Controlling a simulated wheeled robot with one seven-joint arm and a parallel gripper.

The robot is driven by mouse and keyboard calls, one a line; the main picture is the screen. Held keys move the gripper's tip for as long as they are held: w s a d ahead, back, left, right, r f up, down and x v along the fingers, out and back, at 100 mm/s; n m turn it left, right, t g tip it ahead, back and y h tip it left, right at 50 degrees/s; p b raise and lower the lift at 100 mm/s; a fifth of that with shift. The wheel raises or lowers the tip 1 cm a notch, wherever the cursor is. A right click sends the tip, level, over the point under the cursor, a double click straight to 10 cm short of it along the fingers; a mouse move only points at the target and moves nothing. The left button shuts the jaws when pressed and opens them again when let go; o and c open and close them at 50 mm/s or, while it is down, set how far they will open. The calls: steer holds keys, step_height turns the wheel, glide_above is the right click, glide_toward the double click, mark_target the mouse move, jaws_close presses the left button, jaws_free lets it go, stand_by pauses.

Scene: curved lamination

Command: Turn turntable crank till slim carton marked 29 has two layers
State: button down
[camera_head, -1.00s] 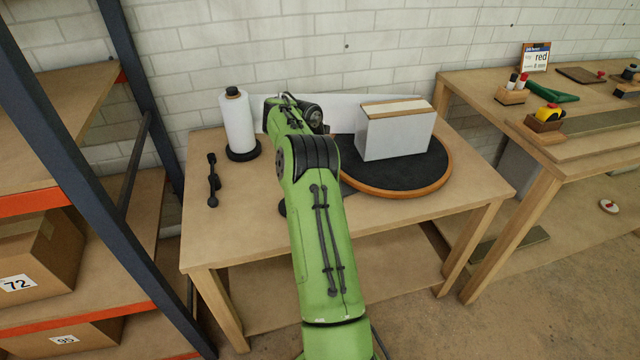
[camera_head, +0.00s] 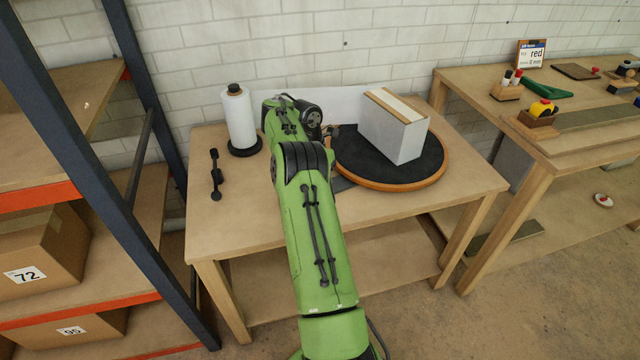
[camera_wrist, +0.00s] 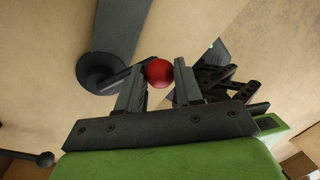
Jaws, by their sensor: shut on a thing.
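The slim carton (camera_head: 394,128) stands on the black turntable (camera_head: 432,158) with its orange rim, on the wooden table. It looks white, with a tan strip along its top; no number is readable and I cannot tell its layers. In the wrist view, the red crank knob (camera_wrist: 159,72) sits between the fingers of my gripper (camera_wrist: 158,84), which is shut on it. A dark crank arm runs from the knob to a round black hub (camera_wrist: 100,72). In the head view my green arm hides the gripper and crank.
A white film roll (camera_head: 238,118) stands on a black base left of my arm. A dark handled tool (camera_head: 215,175) lies near the table's left edge. A shelf with cartons marked 72 (camera_head: 38,262) and 95 (camera_head: 90,328) is at left. A second bench (camera_head: 590,125) is at right.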

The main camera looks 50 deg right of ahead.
steer(key=shift+d, duration=0.1)
steer(key=c, duration=0.8)
jaws_free()
steer(key=shift+o, duration=0.2)
steer(key=w+r+p, duration=0.3)
steer(key=r+p, duration=0.7)
steer(key=r, duration=0.5)
steer(key=shift+a+r+p, duration=0.25)
steer(key=shift+a+p, duration=0.1)
steer(key=shift+p, duration=0.05)
